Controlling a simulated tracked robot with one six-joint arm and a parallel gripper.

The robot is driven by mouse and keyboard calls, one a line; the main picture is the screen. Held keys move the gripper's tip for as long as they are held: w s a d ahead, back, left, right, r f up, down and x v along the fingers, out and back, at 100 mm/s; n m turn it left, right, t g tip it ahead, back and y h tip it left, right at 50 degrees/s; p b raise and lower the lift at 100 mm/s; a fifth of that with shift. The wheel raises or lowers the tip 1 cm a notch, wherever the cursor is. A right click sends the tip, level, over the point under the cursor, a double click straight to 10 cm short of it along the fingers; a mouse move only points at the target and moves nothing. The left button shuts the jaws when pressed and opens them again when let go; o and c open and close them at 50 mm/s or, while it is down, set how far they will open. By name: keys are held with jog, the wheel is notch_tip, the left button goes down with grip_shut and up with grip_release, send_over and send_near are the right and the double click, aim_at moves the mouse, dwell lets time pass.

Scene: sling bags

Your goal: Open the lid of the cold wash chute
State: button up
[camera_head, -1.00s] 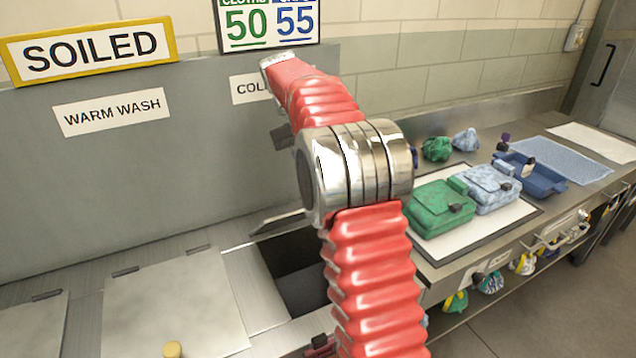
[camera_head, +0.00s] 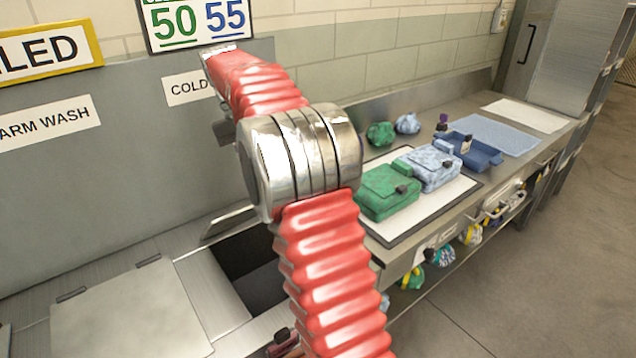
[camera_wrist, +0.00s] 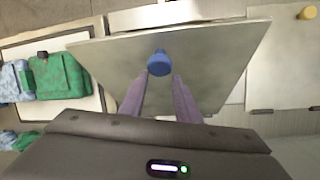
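The cold wash chute lid (camera_wrist: 215,65) is a grey metal plate with a round blue knob (camera_wrist: 159,62) in the wrist view. It is tilted up from its rear edge. In the head view only a thin part of the lid (camera_head: 228,218) shows beside my arm, and the dark chute opening (camera_head: 240,262) is uncovered in front of it. The two purple fingers of my gripper (camera_wrist: 161,75) lie on either side of the knob and look closed against it. In the head view my gripper is hidden behind my red arm.
The closed warm wash lid (camera_head: 130,315) lies left of the opening; its yellow knob (camera_wrist: 308,12) shows in the wrist view. On the right, a green bag (camera_head: 387,192) and a pale blue bag (camera_head: 430,166) lie on a white mat. A blue tray (camera_head: 480,153) stands behind them.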

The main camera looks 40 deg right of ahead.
jog(key=shift+w+a+r+n+t+y, duration=0.15)
jog(key=shift+w+a+r+n+t, duration=0.1)
jog(key=shift+w+t, duration=0.25)
jog(key=shift+w+a+r+n+t+y, duration=0.2)
jog(key=shift+w+t, duration=0.1)
jog(key=shift+t, duration=0.3)
jog(key=shift+c, duration=1.4)
jog(key=shift+s+a+r+n+t, duration=0.15)
jog(key=shift+s+a+r+t, duration=0.25)
jog(key=shift+a+r, duration=0.15)
jog(key=shift+s+a+r+n+t, duration=0.1)
jog(key=shift+s+a+r+t, duration=0.2)
jog(key=shift+a+r+t, duration=0.25)
grip_shut()
jog(key=r+t, duration=0.2)
send_over(240, 211)
jog(key=s, duration=0.1)
jog(key=shift+s+a+f+n, duration=0.2)
jog(key=shift+n, duration=0.2)
jog(key=s+a+f+t, duration=0.1)
jog(key=s+a+f, duration=0.1)
jog(key=s, duration=0.3)
jog(key=s+a+f, duration=0.3)
jog(key=s, duration=0.3)
jog(key=s+a+f+n+t, duration=0.1)
jog(key=s+a+f, duration=0.1)
jog(key=s, duration=0.3)
jog(key=shift+s+a+f+t, duration=0.25)
jog(key=shift+s+f+t, duration=0.1)
jog(key=shift+f, duration=0.2)
